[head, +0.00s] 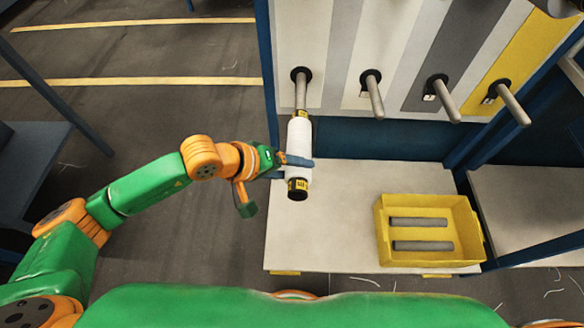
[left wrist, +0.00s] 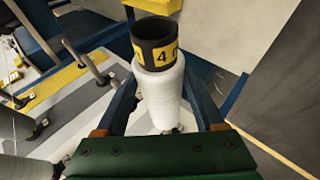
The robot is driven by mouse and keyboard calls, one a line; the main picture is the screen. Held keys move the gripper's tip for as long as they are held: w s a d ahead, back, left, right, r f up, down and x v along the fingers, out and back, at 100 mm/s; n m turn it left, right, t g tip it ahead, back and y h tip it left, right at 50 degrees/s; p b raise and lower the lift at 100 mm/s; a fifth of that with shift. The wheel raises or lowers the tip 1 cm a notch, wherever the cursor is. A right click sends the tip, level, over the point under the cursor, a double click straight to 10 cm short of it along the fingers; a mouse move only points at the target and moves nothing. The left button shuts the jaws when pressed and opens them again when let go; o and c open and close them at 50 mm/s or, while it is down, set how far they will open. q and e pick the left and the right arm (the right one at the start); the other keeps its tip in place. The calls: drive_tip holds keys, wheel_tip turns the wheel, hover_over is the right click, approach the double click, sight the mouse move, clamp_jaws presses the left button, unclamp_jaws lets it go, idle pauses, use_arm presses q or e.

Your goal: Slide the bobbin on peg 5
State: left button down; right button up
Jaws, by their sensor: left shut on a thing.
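The bobbin (head: 299,142) has a white wound body, a dark tube end and yellow bands. In the left wrist view its near end (left wrist: 155,45) shows a figure 4 on the band. My left gripper (head: 300,162) is shut on the bobbin, one finger on each side of the white winding. The leftmost visible peg (head: 301,90) points toward the bobbin's far end and lines up with it in the head view. I cannot tell whether its tip is inside the bobbin. The peg numbers are not readable. My right gripper is not in view.
Several bare grey pegs, such as this one (head: 374,97), stick out from the striped panel to the right. A yellow tray (head: 430,262) with two grey rods stands on the pale table (head: 330,235). A blue post (head: 266,75) edges the panel.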

sight(290, 150)
use_arm(q)
drive_tip(key=shift+w+f+b, duration=0.15)
drive_tip(key=shift+w+b, duration=0.2)
drive_tip(key=shift+b, duration=0.05)
drive_tip(key=shift+w+f+b, duration=0.15)
drive_tip(key=shift+w+b, duration=1.55)
drive_tip(key=shift+w, duration=0.45)
